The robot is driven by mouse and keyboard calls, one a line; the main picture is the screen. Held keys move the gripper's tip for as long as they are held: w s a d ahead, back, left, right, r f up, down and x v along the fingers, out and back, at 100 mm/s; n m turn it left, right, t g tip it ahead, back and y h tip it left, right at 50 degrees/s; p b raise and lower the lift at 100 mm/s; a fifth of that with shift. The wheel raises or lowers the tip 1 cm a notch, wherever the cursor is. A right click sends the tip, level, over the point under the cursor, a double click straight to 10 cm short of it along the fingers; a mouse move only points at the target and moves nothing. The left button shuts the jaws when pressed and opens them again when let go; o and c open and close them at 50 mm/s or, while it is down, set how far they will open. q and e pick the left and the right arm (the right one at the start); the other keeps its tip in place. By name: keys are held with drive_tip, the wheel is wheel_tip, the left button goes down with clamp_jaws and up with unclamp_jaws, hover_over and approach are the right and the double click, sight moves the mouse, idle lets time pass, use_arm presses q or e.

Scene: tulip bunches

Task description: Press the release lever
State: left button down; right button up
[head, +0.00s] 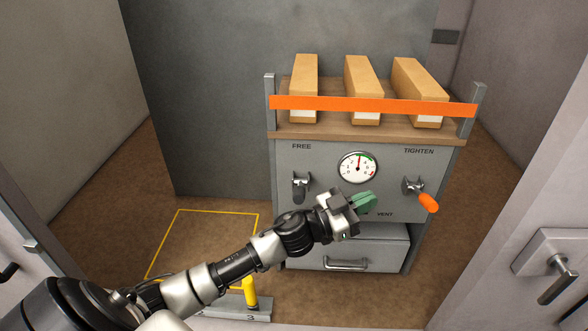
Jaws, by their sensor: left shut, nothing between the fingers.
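The grey cabinet (320,160) stands ahead with labelled controls on its front. Under the word FREE is a metal lever (301,187) with its handle hanging down. Under TIGHTEN is a crank (414,186) with an orange grip (429,203) pointing down and right. My left gripper (363,202) reaches in from the lower left. Its green fingertips are shut and empty, in front of the panel beside the word VENT, between the two handles. They partly hide whatever is at VENT; I cannot tell whether they touch it. My right gripper is not in view.
A round gauge (358,167) sits above my gripper. An orange strap (370,106) runs across several tan boxes on top. A drawer (345,250) is below. A yellow-outlined floor area (205,243) and a yellow handle (250,292) lie left.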

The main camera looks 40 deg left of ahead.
use_arm(q)
wheel_tip(320, 180, up, 9)
drive_tip(key=s+d+m+g+h+p, duration=0.1)
drive_tip(key=s+d+m+g+h, duration=0.15)
drive_tip(key=m+g+h, duration=0.4)
drive_tip(key=n+g+y, duration=0.4)
drive_tip(key=g+y, duration=0.5)
drive_tip(key=y, duration=0.5)
approach(298, 187)
drive_tip(key=v, duration=0.3)
drive_tip(key=shift+w+d, duration=0.1)
drive_tip(key=p+x, duration=0.3)
drive_tip(key=x, duration=0.5)
drive_tip(key=shift+d+f, duration=0.15)
drive_tip(key=shift+f, duration=0.1)
drive_tip(key=shift+d+f, duration=0.2)
drive_tip(key=shift+f, duration=0.45)
